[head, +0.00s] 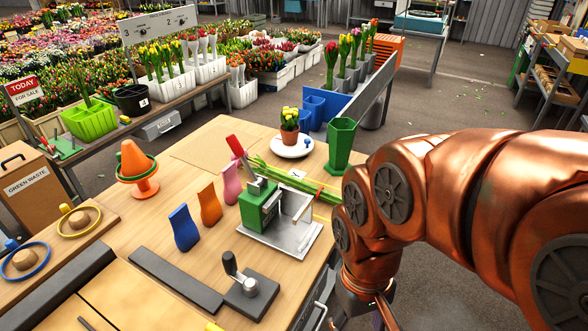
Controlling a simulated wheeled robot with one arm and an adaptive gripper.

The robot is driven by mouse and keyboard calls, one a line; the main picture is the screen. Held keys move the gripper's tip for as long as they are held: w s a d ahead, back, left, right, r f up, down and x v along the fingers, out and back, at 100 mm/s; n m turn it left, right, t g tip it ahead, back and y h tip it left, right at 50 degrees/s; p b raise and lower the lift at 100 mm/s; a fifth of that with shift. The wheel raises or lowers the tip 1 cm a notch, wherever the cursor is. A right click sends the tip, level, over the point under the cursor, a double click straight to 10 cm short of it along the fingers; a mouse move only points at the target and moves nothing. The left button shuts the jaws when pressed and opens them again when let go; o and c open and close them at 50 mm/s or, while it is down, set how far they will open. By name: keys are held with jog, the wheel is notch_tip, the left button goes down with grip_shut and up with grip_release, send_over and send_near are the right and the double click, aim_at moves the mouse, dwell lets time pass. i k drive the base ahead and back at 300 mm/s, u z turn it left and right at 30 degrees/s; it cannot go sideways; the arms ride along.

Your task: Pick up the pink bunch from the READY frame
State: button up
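No label reading READY can be made out. A rack with a grey rail (364,98) at the back holds several upright bunches in grey and blue holders. Its nearest bunch (331,58) has pinkish-red blooms; yellow (345,45) and red (373,28) ones stand behind. My gripper (384,312) is low beside the worktable's right edge, far from these bunches. It is cut off by the bottom edge, and its fingers are not clear.
The wooden worktable (200,160) carries a green-and-metal device (262,205), loose green stems (300,180), a green vase (340,145), a potted tulip (289,125) on a white plate, colored upright pieces and an orange cone (135,162). Open floor (440,95) lies behind my arm.

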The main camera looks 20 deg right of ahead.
aim_at(295, 183)
jog(key=u, duration=3.65)
jog(key=k, duration=1.55)
jog(key=z, duration=1.55)
jog(key=i, duration=0.35)
jog(key=u, duration=0.05)
